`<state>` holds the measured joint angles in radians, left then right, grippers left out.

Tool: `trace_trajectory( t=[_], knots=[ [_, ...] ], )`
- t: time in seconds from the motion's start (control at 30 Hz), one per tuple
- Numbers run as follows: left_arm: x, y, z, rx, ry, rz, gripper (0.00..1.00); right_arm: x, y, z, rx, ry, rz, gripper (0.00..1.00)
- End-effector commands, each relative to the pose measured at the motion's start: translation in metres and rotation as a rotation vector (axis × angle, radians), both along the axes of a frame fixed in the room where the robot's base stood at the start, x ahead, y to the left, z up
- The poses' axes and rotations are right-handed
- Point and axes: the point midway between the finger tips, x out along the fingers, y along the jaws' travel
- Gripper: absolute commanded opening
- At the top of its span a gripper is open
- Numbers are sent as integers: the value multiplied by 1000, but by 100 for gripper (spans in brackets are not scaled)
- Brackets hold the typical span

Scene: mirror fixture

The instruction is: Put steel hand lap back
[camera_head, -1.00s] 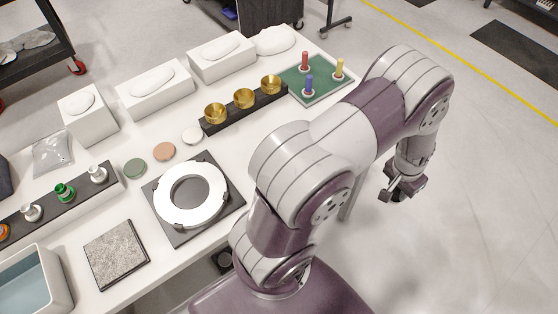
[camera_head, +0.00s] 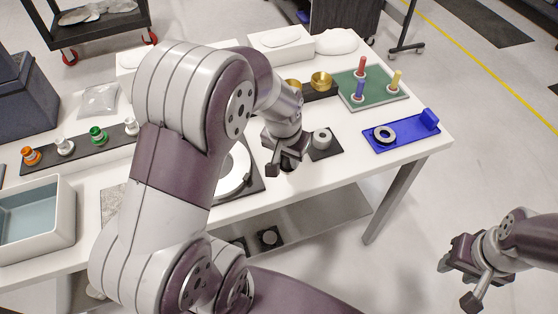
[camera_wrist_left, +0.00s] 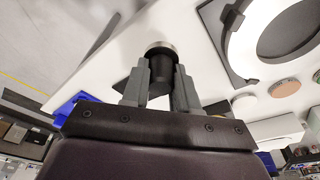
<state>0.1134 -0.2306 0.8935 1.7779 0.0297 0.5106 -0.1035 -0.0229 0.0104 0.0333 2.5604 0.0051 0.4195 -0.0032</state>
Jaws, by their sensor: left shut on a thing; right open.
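My left gripper (camera_head: 287,160) is above the table's front edge, shut on a small dark round piece. In the left wrist view its fingers (camera_wrist_left: 163,82) clasp this black knob with a pale metal disc at its far end, which looks like the steel hand lap (camera_wrist_left: 160,66). My right gripper (camera_head: 460,282) is open and empty over the floor at lower right.
A blue fixture (camera_head: 403,141) with a dark ring (camera_head: 385,133) lies at the table's right end. Behind it is a green board (camera_head: 389,99) with coloured pegs. A white ring on a dark plate (camera_head: 254,183) is partly hidden by my left arm. A pale bin (camera_head: 70,235) stands left.

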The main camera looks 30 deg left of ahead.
Motion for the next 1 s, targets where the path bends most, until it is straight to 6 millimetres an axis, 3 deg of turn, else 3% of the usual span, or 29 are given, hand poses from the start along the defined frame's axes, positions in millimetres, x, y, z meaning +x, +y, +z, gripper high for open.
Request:
trace_trajectory(
  t=[0.1, 0.27, 0.53, 0.93, 0.97, 1.0],
  knots=[
    [25, 23, -17, -1, 3, 5, 0, 0, 0, 8, 0, 0, 0, 43],
    [44, 40, -33, 0, -1, 0, 0, 0, 0, 11, 0, 0, 0, 43],
    [47, 43, -73, -1, 1, -2, 0, 0, 0, 18, 0, 0, 0, 43],
    [47, 42, -82, 0, -2, -2, 0, 0, 0, 14, 0, 0, 0, 43],
    [47, 42, -81, 0, -2, -2, 35, 0, 0, 15, 0, 0, 0, 43],
    [47, 42, -81, 0, -2, -2, 48, 0, 0, 15, 0, 0, 0, 43]
  ],
)
